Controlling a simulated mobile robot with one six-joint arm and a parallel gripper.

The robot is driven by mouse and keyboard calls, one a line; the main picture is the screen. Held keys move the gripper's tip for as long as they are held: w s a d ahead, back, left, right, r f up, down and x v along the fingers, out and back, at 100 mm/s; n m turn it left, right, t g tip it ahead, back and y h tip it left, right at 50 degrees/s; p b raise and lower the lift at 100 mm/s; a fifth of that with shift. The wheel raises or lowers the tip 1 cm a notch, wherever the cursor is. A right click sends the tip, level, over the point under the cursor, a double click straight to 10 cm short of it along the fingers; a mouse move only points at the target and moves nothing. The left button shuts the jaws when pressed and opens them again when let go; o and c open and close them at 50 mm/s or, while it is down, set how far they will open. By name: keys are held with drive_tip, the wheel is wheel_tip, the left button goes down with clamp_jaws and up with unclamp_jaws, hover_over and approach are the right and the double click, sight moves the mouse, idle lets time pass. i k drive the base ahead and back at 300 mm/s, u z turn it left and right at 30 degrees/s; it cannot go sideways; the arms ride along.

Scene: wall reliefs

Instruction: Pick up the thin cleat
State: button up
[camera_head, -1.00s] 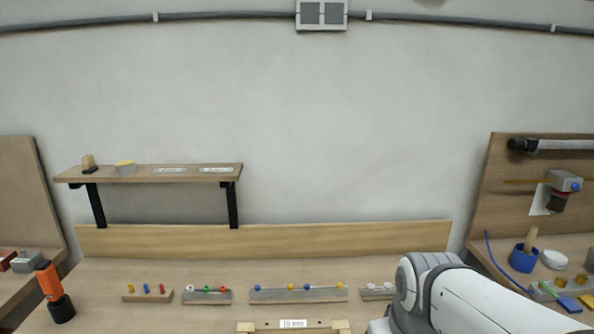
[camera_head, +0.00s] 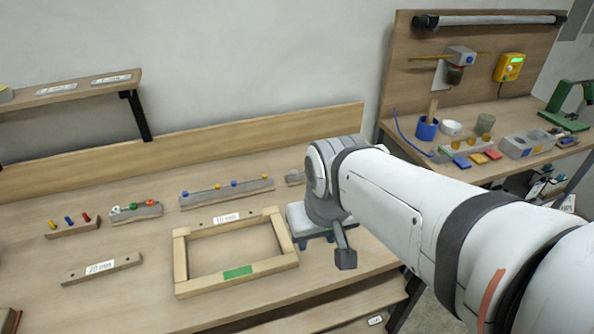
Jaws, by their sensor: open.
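A slim wooden bar labelled "10 mm" (camera_head: 227,218) lies along the back side of a rectangular wooden frame (camera_head: 180,262); it looks like the thin cleat. I cannot tell whether it rests on the frame's back rail or just behind it. A second bar, labelled "20 mm" (camera_head: 102,267), lies alone on the bench left of the frame. My gripper (camera_head: 325,250) is open, just right of the frame, partly hidden by my own wrist. It is apart from both bars, and nothing shows between its jaws.
Behind the frame stand small racks with coloured pegs (camera_head: 68,228), green and red knobs (camera_head: 136,212) and blue and yellow knobs (camera_head: 226,194). A shelf (camera_head: 70,92) hangs at back left. A second bench with a blue cup (camera_head: 427,129) is at right.

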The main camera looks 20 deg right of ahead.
sight(207, 224)
drive_tip(key=k, duration=1.3)
drive_tip(key=u, duration=0.6)
drive_tip(key=i, duration=1.6)
drive_tip(key=z, duration=0.5)
